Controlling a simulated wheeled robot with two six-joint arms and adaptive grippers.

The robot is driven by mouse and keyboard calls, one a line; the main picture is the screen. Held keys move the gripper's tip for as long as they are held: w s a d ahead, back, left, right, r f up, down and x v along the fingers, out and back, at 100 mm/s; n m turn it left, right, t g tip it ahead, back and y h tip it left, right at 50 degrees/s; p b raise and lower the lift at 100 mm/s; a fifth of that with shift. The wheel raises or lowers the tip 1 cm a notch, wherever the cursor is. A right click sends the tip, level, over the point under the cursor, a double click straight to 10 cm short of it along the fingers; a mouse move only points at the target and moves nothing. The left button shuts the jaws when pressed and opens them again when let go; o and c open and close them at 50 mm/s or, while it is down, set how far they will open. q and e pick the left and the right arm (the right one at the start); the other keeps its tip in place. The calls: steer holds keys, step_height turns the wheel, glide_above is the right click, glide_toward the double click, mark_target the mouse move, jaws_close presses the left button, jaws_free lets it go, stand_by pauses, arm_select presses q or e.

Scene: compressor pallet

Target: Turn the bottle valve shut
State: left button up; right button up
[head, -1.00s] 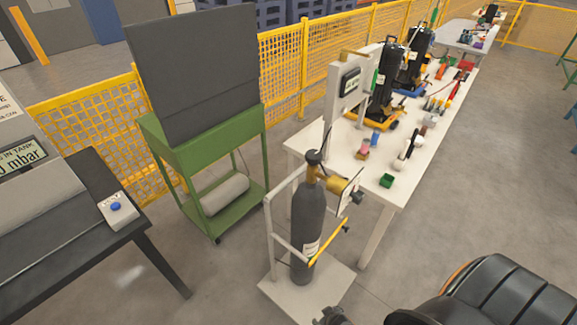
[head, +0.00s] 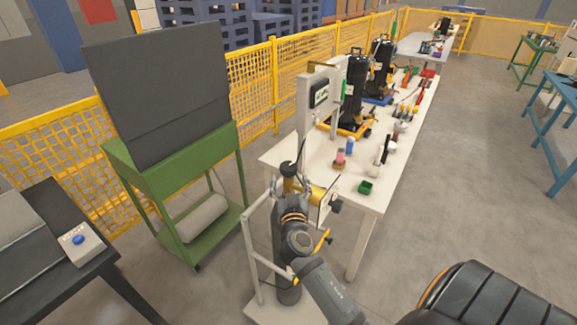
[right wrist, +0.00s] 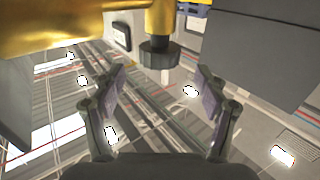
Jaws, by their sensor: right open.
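The dark gas bottle (head: 287,290) stands upright on a white stand, its middle hidden behind my right arm. Its valve has a black knob (head: 289,169) on top, above brass parts. My right gripper (head: 291,190) is at the bottle's neck, just below that knob, with my arm reaching up from below. In the right wrist view my right gripper (right wrist: 162,85) has its fingers apart and empty. A dark ridged knob (right wrist: 159,57) on a brass body (right wrist: 90,25) appears ahead, between and beyond the fingertips; contact does not show. My left gripper is out of view.
A brass regulator (head: 319,194) with a white tag sits right of the neck. The stand's white rail (head: 250,250) is left of the bottle. A white workbench (head: 345,200) with tools stands behind. A green cart (head: 170,160) is left.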

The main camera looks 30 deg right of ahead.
mark_target(289, 174)
steer(key=p+x, duration=0.1)
steer(key=x, duration=0.5)
steer(key=shift+w+d+p, duration=0.2)
steer(key=shift+w+p, duration=0.1)
